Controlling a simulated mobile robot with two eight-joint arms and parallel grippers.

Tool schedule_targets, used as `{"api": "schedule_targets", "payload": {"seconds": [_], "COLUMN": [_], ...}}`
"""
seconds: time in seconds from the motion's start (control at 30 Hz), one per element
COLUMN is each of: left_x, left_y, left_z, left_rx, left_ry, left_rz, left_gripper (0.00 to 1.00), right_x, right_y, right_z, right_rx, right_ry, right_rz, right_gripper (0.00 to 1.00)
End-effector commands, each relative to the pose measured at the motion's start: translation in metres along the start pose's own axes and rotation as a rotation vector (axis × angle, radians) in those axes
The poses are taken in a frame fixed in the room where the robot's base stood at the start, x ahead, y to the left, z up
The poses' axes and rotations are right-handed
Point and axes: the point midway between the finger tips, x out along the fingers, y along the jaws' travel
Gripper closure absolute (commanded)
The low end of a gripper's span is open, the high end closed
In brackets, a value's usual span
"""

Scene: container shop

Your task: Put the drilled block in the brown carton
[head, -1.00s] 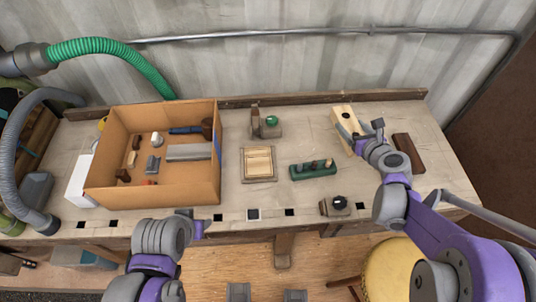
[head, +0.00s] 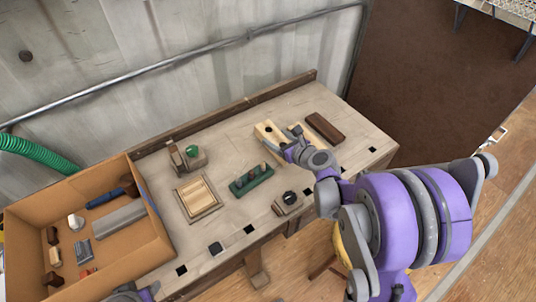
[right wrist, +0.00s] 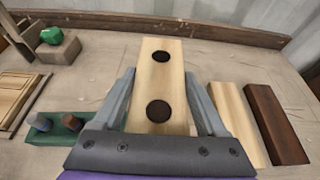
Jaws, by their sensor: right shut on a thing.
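The drilled block (head: 268,130) is pale wood with dark round holes and lies at the back right of the workbench. In the right wrist view the drilled block (right wrist: 160,84) sits between the two fingers. My right gripper (head: 292,141) is shut on it; in the right wrist view the gripper (right wrist: 160,100) has a finger against each side. The brown carton (head: 142,260) stands open at the left end of the bench. Part of my left gripper (head: 148,292) shows at the bottom edge; its fingers are too cut off to read.
A plain pale block (right wrist: 235,122) and a dark brown block (head: 325,128) lie right of the drilled block. Between it and the carton are a green peg rack (head: 251,182), a slatted wooden tray (head: 197,198) and a block with a green knob (head: 187,158). The carton holds several items.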

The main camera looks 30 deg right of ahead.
Motion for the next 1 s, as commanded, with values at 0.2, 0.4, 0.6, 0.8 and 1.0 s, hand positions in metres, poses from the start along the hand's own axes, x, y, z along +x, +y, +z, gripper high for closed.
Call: {"api": "schedule_targets", "payload": {"seconds": [0.2, 0.4, 0.6, 0.8, 1.0], "left_x": [0.004, 0.009, 0.009, 0.01, 0.012], "left_y": [0.0, 0.0, 0.0, 0.0, 0.0], "left_z": [0.003, 0.006, 0.007, 0.007, 0.009], "left_rx": [0.0, 0.0, 0.0, 0.0, 0.0], "left_ry": [-0.002, -0.004, -0.004, -0.004, -0.005], "left_rz": [0.0, 0.0, 0.0, 0.0, 0.0], "left_gripper": [0.5, 0.5, 0.5, 0.5, 0.5], "right_x": [0.01, 0.021, 0.023, 0.024, 0.024], "right_y": [0.0, 0.0, 0.0, 0.0, 0.0], "right_z": [-0.023, -0.05, -0.057, -0.058, -0.06], "right_rx": [0.001, 0.001, 0.001, 0.001, 0.0], "right_ry": [0.0, 0.0, -0.001, 0.0, 0.0], "right_rz": [0.0, 0.0, -0.001, 0.0, 0.0], "right_gripper": [1.0, 1.0, 1.0, 1.0, 0.07]}}
